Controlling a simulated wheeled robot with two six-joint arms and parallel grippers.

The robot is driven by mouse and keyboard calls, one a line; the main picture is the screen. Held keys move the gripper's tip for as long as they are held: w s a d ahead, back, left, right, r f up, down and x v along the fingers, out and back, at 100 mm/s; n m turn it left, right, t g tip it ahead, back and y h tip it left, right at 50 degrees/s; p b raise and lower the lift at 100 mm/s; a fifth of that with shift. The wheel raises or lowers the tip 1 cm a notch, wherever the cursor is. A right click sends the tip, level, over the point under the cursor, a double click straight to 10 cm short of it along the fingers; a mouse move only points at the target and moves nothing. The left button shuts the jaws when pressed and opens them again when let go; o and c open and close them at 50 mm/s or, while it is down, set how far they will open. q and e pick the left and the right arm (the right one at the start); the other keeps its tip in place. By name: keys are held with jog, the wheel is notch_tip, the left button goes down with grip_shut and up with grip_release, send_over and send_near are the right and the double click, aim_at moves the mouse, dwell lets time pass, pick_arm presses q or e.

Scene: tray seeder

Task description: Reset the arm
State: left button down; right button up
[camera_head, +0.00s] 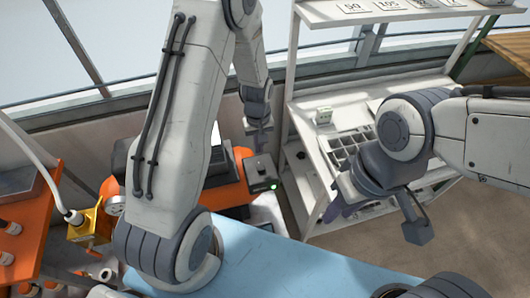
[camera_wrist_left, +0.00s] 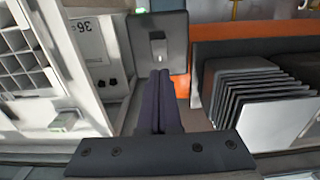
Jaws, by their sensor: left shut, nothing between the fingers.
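My left gripper (camera_head: 259,146) hangs fingers-down from the left arm, just above and behind a small black box (camera_head: 262,178) with a green light. In the left wrist view its two dark fingers (camera_wrist_left: 161,103) lie together, shut and empty, in front of the black box (camera_wrist_left: 155,42). My right gripper (camera_head: 345,198) is partly hidden behind its own wrist, in front of the white rack; I cannot make out its finger gap.
A white rack (camera_head: 310,200) holds a compartmented tray (camera_head: 345,155) at the right. Several dark upright plates (camera_wrist_left: 255,95) stand at right in the wrist view. A blue surface (camera_head: 265,265) lies in front.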

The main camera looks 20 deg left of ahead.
pick_arm(q)
jog(key=s+d+r+m+b, duration=0.4)
jog(key=s+d+r+m, duration=0.3)
jog(key=s+d+r, duration=0.4)
jog(key=s+d+r+m+b, duration=0.1)
jog(key=s+m, duration=0.2)
jog(key=s, duration=0.3)
jog(key=s+d+r+m+h+b, duration=0.1)
jog(key=s+d+r+m+b, duration=0.1)
jog(key=s+m, duration=0.2)
jog(key=s, duration=0.2)
jog(key=shift+s, duration=0.35)
